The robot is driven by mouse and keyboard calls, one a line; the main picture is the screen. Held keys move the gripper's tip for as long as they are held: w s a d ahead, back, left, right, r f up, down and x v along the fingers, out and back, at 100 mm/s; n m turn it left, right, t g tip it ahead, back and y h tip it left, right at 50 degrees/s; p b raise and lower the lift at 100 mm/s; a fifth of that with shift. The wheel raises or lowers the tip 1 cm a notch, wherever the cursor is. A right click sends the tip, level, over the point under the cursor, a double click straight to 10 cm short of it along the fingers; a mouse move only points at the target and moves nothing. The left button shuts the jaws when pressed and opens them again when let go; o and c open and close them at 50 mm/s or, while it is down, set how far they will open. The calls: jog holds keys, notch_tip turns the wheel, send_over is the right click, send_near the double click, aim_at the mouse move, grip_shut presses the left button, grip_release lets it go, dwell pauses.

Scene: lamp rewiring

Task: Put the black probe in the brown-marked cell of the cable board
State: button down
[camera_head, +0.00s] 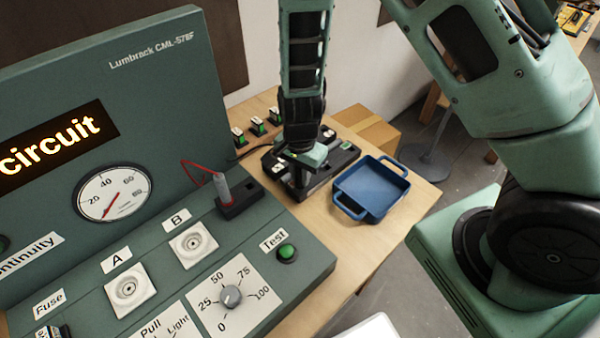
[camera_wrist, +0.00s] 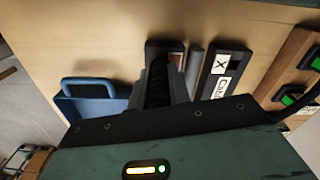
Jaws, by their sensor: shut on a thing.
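My gripper (camera_head: 300,172) points down over the black cable board (camera_head: 340,160), beside the blue tray. It is shut on the black probe, whose dark ribbed body (camera_wrist: 157,82) shows between the fingers in the wrist view. The probe's tip is hidden by the fingers and the board. The cable board (camera_wrist: 233,75) also shows in the wrist view, with a white X label. A small brownish patch (camera_wrist: 176,60) shows beside the fingertips; I cannot tell whether it is the brown mark. I cannot tell whether the probe is inside a cell.
A blue tray (camera_head: 358,207) stands right of the board. The green tester console (camera_head: 210,245) fills the left, with a grey probe (camera_head: 221,187) on a red lead in a black holder (camera_head: 240,203). Several green-lit switches (camera_head: 257,128) sit behind. A cardboard box (camera_head: 368,128) is at the back.

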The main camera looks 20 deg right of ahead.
jog(key=shift+f+b, duration=0.35)
jog(key=shift+f, duration=0.15)
dwell(0.4)
jog(key=c, duration=1.2)
grip_release()
jog(key=shift+c, duration=0.2)
notch_tip(320, 180, up, 17)
jog(key=s+a+r+n+b, duration=0.1)
jog(key=s+a+n+b, duration=0.1)
jog(key=s+n, duration=0.7)
jog(key=s+a+n+b, duration=0.2)
jog(key=s+a+n, duration=0.2)
jog(key=s+n, duration=0.6)
jog(key=shift+s+a+r+y+b, duration=0.15)
jog(key=shift+s+r+y+b, duration=0.2)
jog(key=shift+s, duration=0.2)
